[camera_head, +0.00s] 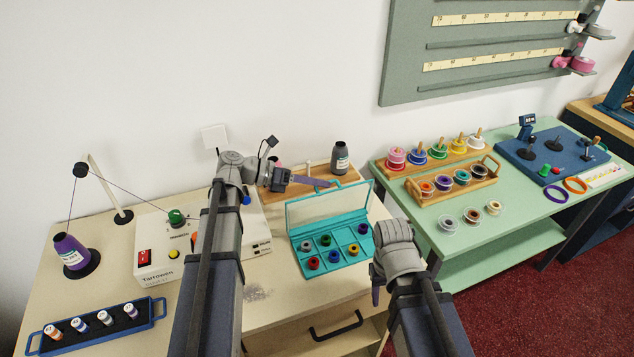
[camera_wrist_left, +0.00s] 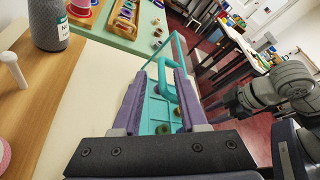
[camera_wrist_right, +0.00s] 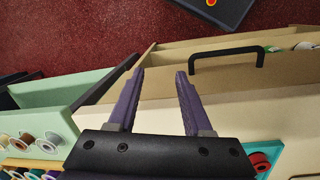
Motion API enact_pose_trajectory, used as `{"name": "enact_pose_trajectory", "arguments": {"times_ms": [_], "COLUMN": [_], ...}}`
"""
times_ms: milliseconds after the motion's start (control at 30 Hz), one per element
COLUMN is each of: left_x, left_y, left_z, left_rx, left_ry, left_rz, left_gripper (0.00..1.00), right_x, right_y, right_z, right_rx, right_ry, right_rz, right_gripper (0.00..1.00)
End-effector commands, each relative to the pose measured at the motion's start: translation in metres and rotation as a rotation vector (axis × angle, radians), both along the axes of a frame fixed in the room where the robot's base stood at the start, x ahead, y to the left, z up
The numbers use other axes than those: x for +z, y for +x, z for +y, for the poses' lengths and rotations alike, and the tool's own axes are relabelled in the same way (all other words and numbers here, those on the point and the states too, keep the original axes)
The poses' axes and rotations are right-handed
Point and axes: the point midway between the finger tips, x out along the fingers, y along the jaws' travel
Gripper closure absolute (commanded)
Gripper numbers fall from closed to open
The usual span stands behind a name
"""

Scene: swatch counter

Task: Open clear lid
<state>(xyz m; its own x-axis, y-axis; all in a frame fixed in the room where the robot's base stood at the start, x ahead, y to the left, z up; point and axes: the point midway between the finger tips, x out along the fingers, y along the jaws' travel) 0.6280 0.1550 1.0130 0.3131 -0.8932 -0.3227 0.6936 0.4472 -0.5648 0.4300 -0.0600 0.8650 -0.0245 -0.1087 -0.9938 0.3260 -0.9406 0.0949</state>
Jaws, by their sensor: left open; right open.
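The teal case (camera_head: 350,262) sits on the cream counter with its clear lid (camera_head: 318,210) raised at the back. Several coloured spools lie in its compartments. My left gripper (camera_head: 322,183) is at the lid's upper edge, its jaws open. In the left wrist view the teal lid frame (camera_wrist_left: 177,45) and its tab show between and beyond the open fingers (camera_wrist_left: 160,80); I cannot tell whether they touch. My right gripper (camera_head: 376,292) is open and empty at the case's right front. The right wrist view shows its fingers (camera_wrist_right: 160,82) over the counter's front edge.
A white control box (camera_head: 160,258) stands left of the case. A wooden tray (camera_head: 345,178) with a grey cone (camera_head: 340,158) is behind the lid. A green table (camera_head: 470,235) with spool racks is to the right. A black drawer handle (camera_head: 337,327) juts out below the counter.

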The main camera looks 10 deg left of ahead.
Motion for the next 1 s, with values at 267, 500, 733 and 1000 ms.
{"name": "enact_pose_trajectory", "arguments": {"times_ms": [267, 500, 733, 1000], "left_x": [0.015, 0.024, 0.025, 0.025], "left_y": [-0.011, -0.022, -0.025, -0.025], "left_z": [0.035, 0.063, 0.070, 0.069], "left_rx": [0.004, 0.002, 0.000, -0.001], "left_ry": [0.000, 0.001, 0.001, 0.001], "left_rz": [0.000, 0.000, 0.000, 0.000], "left_gripper": [0.58, 0.58, 0.58, 0.58], "right_x": [0.015, 0.024, 0.025, 0.025], "right_y": [0.000, 0.000, 0.000, 0.000], "right_z": [0.000, 0.000, 0.000, 0.000], "right_rx": [0.000, 0.000, 0.000, 0.000], "right_ry": [0.000, 0.000, 0.000, 0.000], "right_rz": [0.000, 0.000, 0.000, 0.000], "right_gripper": [0.50, 0.50, 0.50, 0.50]}}
